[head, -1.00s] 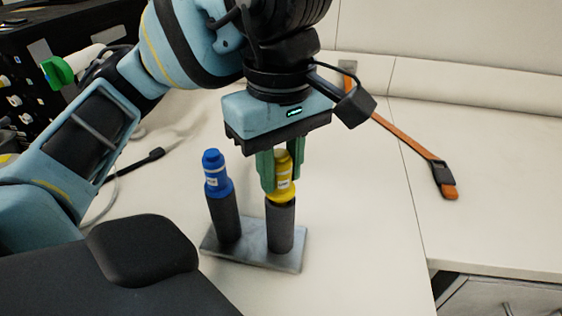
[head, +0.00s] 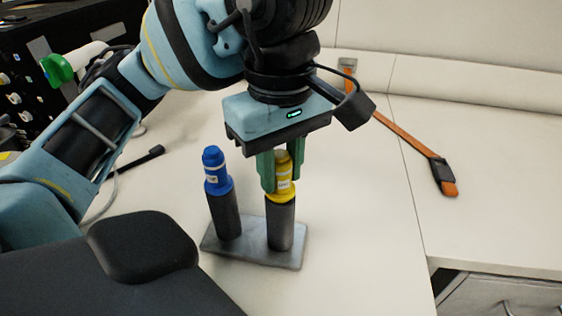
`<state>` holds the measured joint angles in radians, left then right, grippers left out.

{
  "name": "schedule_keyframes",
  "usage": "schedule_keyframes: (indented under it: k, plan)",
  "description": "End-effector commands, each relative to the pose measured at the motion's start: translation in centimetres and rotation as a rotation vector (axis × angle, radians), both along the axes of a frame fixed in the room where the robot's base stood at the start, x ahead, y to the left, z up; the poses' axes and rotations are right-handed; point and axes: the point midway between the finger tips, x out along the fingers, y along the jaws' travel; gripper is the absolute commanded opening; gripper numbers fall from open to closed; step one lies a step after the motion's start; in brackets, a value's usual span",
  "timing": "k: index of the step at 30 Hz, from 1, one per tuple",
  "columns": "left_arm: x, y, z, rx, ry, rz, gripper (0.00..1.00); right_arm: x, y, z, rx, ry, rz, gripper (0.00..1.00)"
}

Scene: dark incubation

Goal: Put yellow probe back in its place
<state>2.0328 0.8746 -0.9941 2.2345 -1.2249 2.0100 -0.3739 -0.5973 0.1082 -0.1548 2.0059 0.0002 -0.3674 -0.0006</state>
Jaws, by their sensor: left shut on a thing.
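The yellow probe (head: 284,185) stands upright in the right dark grey tube (head: 281,227) of a two-tube holder, whose flat metal base (head: 252,253) lies on the white table. Its yellow collar is at the tube's mouth. My left gripper (head: 281,182) points down with green fingers and is shut on the probe's upper part, hiding some of it. The blue probe (head: 215,170) stands in the left tube (head: 226,215). My right gripper is not in view.
An orange strap (head: 405,138) with a black buckle lies across the table at the right. A black cable (head: 142,163) lies at the left. A black case (head: 50,50) stands at the back left. The table right of the holder is clear.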

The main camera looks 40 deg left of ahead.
Motion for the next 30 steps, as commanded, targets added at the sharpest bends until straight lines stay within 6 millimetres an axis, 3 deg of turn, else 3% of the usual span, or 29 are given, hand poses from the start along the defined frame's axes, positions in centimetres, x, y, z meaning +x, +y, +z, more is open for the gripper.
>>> schedule_keyframes:
  k: [12, 13, 18, 30]
  plan:
    - [-0.01, 0.01, -0.95, 0.000, 0.000, 0.000, 0.00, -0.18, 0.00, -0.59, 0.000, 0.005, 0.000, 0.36]
    - [-0.01, 0.01, -0.95, 0.000, 0.000, 0.000, 0.27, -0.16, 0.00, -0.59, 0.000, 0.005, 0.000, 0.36]
    - [-0.01, 0.01, -0.88, 0.000, -0.001, 0.000, 0.49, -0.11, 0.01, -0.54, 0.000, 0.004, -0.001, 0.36]
    - [-0.01, 0.01, -0.89, 0.000, 0.000, 0.000, 0.51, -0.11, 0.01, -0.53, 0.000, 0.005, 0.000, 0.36]
